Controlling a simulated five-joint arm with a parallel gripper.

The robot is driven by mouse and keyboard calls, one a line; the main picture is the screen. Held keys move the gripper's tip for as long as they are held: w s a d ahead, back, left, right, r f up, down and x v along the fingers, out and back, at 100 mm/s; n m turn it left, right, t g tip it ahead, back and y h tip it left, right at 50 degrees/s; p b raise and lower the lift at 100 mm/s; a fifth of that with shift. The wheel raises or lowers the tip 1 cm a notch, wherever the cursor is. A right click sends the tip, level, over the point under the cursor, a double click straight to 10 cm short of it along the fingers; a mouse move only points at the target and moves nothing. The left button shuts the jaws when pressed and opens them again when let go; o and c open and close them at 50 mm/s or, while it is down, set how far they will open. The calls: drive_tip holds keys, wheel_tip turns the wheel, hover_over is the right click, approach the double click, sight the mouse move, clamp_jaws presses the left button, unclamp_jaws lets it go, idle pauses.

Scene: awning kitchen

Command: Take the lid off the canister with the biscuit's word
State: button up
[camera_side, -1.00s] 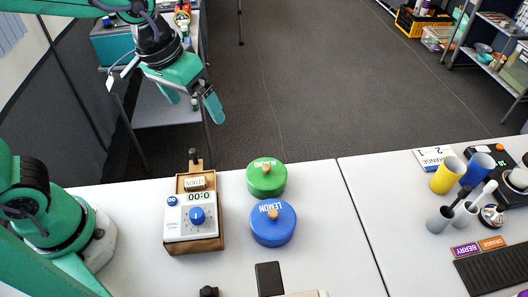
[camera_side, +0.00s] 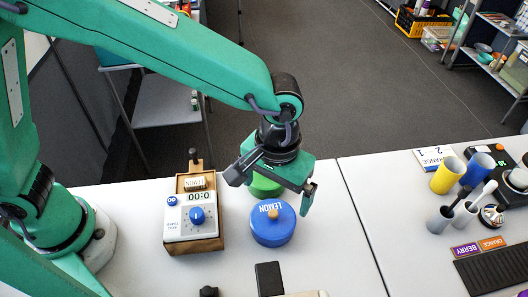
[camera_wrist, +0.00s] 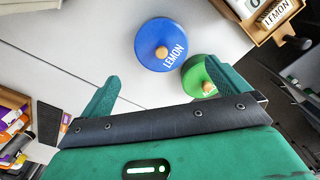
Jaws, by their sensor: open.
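The biscuit (camera_side: 195,184) reads LEMON and sits on a wooden stand above the timer. It also shows at the top right of the wrist view (camera_wrist: 276,14). The blue canister (camera_side: 272,228) has LEMON on its lid and a wooden knob (camera_wrist: 162,52). The green canister (camera_wrist: 195,75), marked ALMOND earlier, stands just behind it, mostly hidden by my gripper in the side view. My gripper (camera_side: 272,188) is open and empty, above the canisters and over the green one in the side view. Both lids are on.
The white timer (camera_side: 190,229) on its wooden stand is left of the canisters. A black object (camera_side: 269,278) lies in front. The white table between is clear.

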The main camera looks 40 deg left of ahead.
sight(273, 213)
drive_tip(key=shift+a+f, duration=0.15)
drive_tip(key=shift+f, duration=3.75)
drive_tip(key=c, duration=0.7)
drive_tip(key=shift+c, duration=0.2)
drive_tip(key=shift+r, duration=0.15)
drive_tip(key=shift+r, duration=0.55)
drive_tip(key=r, duration=0.3)
drive_tip(key=shift+s+r, duration=0.1)
drive_tip(key=shift+s, duration=0.15)
drive_tip(key=s+d+r, duration=0.2)
drive_tip(key=s+r, duration=0.4)
drive_tip(key=s, duration=0.5)
drive_tip(key=shift+d+r, duration=0.25)
drive_tip(key=shift+d, duration=0.05)
